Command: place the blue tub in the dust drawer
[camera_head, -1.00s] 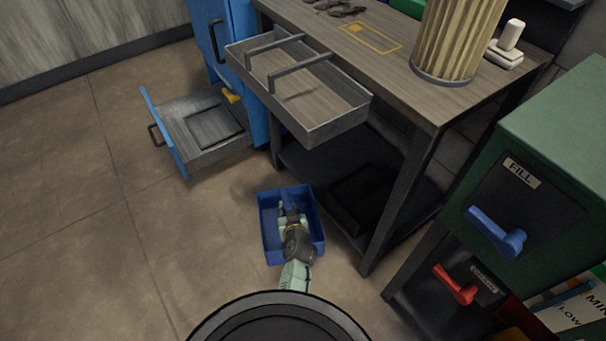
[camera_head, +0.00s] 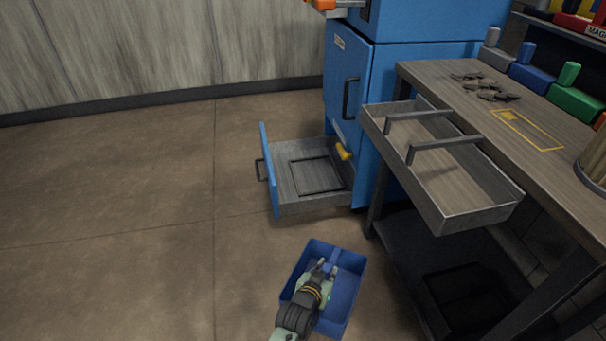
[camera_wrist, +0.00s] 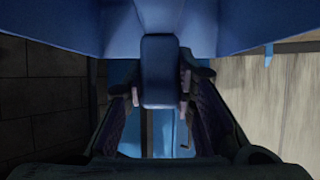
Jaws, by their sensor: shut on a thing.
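The blue tub (camera_head: 343,290) is an open box with a raised bar across its middle, held in front of me and low in the head view. My gripper (camera_head: 323,270) reaches into it and is shut on that bar. In the wrist view the bar of the blue tub (camera_wrist: 160,70) sits between the two fingers of my gripper (camera_wrist: 158,100). The dust drawer (camera_head: 300,175) is pulled out at the bottom of the blue cabinet, with a blue front, a square recess in its floor and a yellow piece at its inner right. The tub is nearer to me than the drawer, apart from it.
The blue cabinet (camera_head: 352,100) stands behind the dust drawer. A workbench (camera_head: 480,85) is at the right, its shallow tray drawer (camera_head: 440,170) with two bars pulled out above the floor. Open floor (camera_head: 120,230) lies to the left.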

